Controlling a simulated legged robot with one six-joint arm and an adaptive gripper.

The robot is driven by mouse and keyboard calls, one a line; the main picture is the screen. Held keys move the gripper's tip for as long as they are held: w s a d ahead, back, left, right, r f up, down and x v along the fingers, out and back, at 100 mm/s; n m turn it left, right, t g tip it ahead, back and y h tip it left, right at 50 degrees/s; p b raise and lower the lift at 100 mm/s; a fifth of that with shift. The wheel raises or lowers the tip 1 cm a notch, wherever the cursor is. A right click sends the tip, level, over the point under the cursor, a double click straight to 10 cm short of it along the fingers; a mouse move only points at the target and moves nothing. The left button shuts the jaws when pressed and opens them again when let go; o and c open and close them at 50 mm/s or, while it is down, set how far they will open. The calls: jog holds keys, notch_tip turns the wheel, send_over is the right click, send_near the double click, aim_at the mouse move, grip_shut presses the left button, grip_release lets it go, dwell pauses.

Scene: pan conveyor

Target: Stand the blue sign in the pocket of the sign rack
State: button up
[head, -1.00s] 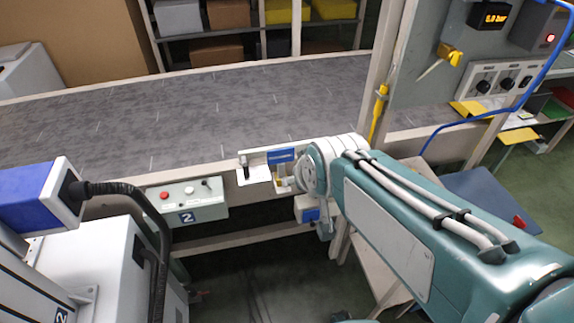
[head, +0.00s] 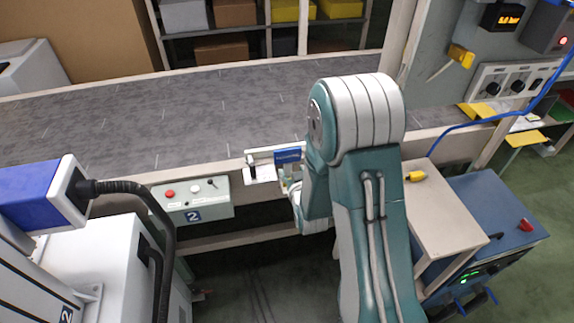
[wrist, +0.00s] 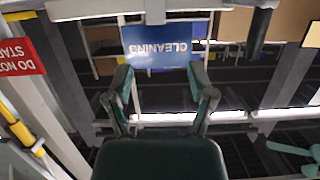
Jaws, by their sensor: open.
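The blue sign (wrist: 157,47), lettered CLEANING, appears upside down in the wrist view, straight ahead of my gripper (wrist: 160,78). My gripper is open, with a fingertip near each lower side of the sign; I cannot tell whether they touch it. In the head view the blue sign (head: 288,156) shows at the conveyor's front edge, just left of my arm. My fingers are hidden there behind my own arm. A pale bracket-like fixture (head: 260,173) is beside the sign; I cannot tell if it is the sign rack, and no pocket is clearly visible.
A grey control box (head: 192,200) with a red button hangs on the conveyor front, left of the sign. The grey conveyor belt (head: 130,115) is empty. A beige side table (head: 440,215) stands right of my arm. A red sign (wrist: 20,57) is at left in the wrist view.

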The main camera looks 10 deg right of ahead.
jog(key=t, duration=0.2)
send_near(288, 173)
jog(key=w, duration=0.1)
jog(key=f, duration=0.1)
jog(key=shift+t, duration=0.4)
jog(key=w, duration=1)
jog(key=shift+w+r, duration=0.1)
jog(key=shift+r, duration=0.05)
grip_shut()
